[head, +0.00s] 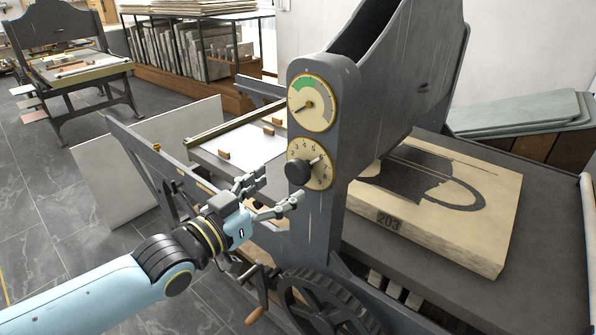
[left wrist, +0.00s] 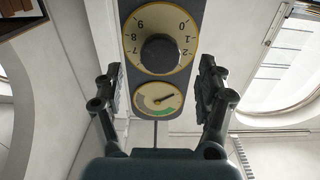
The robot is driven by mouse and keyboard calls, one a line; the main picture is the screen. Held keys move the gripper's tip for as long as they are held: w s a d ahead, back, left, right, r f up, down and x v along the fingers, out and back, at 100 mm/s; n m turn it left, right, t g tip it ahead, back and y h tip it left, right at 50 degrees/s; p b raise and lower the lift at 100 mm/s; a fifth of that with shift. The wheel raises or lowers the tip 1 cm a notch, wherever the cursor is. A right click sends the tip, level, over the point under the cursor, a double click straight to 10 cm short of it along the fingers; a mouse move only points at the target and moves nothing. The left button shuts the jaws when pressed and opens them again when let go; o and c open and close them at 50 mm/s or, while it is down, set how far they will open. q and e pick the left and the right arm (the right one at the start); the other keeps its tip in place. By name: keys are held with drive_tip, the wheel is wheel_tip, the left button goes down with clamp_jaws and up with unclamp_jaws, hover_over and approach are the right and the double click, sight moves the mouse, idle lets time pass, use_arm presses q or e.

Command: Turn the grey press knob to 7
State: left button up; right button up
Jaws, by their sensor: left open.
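The press knob (head: 298,172) is dark grey and round, on a cream numbered dial (head: 318,181) on the press's upright. In the head view a mark reaches from the knob toward the dial's upper right; I cannot read its exact number. My left gripper (head: 277,189) is open and empty, just left of and below the knob, apart from it. In the left wrist view the knob (left wrist: 160,53) shows ahead, beyond the space between the open fingers (left wrist: 158,86), with the dial upside down and its 7 at the left. My right gripper is out of view.
A gauge (head: 311,104) with a green sector sits above the dial. A handwheel (head: 325,305) and a wooden-handled crank (head: 256,314) are below. A litho stone (head: 490,225) marked 203 lies on the press bed at right. A dark bar (head: 165,165) stands left of the gripper.

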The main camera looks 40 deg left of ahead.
sight(293, 176)
use_arm(q)
drive_tip(key=w, duration=0.6)
drive_tip(key=shift+w+d+p, duration=0.2)
drive_tip(key=shift+w+p, duration=0.1)
drive_tip(key=shift+p, duration=0.05)
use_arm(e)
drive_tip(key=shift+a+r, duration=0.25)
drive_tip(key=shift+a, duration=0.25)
use_arm(q)
drive_tip(key=shift+c, duration=0.4)
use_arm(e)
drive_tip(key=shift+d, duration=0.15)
use_arm(q)
drive_tip(key=c, duration=1.1)
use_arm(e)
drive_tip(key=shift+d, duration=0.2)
use_arm(q)
drive_tip(key=shift+m, duration=1.4)
drive_tip(key=shift+m+b, duration=0.3)
drive_tip(key=shift+m, duration=1.2)
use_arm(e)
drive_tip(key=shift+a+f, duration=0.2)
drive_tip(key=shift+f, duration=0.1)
